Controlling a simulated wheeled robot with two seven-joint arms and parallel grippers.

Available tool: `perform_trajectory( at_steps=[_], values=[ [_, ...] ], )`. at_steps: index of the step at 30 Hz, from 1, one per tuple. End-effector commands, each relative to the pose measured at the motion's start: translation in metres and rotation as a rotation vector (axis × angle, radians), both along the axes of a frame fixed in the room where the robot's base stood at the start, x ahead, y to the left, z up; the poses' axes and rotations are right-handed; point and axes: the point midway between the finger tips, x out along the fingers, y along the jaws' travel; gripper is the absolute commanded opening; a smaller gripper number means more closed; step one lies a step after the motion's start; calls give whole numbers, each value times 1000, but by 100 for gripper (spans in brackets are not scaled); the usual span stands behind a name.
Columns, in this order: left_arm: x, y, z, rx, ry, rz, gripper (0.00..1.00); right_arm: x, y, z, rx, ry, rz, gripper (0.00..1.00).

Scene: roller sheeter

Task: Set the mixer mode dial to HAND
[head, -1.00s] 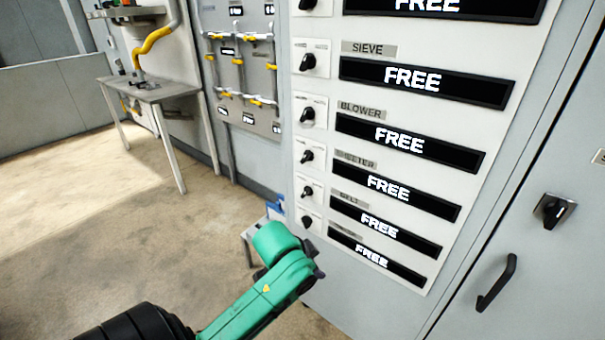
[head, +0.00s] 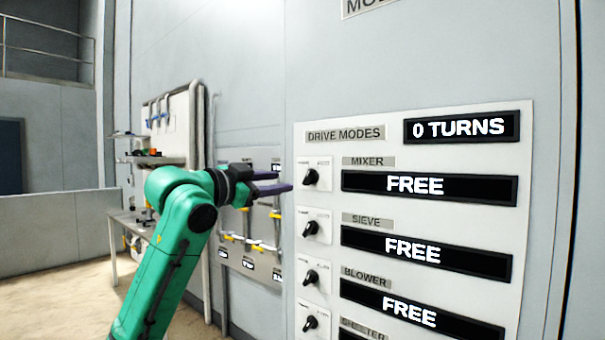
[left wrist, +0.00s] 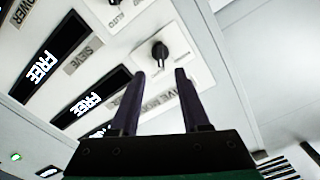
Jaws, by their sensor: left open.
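The mixer mode dial (head: 311,177) is a black knob on a small white plate, left of the MIXER label (head: 368,161). Its display (head: 430,187) reads FREE. The small words on the dial plate are too small to read surely in the head view. My left gripper (head: 285,182) is open and empty, its dark fingers pointing right, with the tips just left of the dial. In the left wrist view the open fingers (left wrist: 159,73) point at the mixer dial (left wrist: 160,53), which shows between and just beyond the tips. Contact is not visible. My right gripper is out of view.
The sieve dial (head: 311,228) and blower dial (head: 310,277) sit below on the same white panel (head: 393,126). A turns display (head: 461,127) reads 0 TURNS. A pipe board (head: 262,236) with yellow handles stands behind my left arm, and a work table (head: 130,222) farther left.

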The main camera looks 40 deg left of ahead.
Motion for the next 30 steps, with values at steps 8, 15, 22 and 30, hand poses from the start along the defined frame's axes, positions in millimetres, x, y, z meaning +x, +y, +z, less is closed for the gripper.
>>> perform_trajectory(
  at_steps=[8,15,22,30],
  values=[
    [71,1,7,-3,1,0,46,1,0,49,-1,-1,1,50],
    [93,1,0,1,1,0,46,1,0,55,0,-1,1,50],
    [93,2,-1,1,1,0,27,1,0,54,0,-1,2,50],
    [92,2,-1,0,2,1,0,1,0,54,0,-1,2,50]
  ],
)
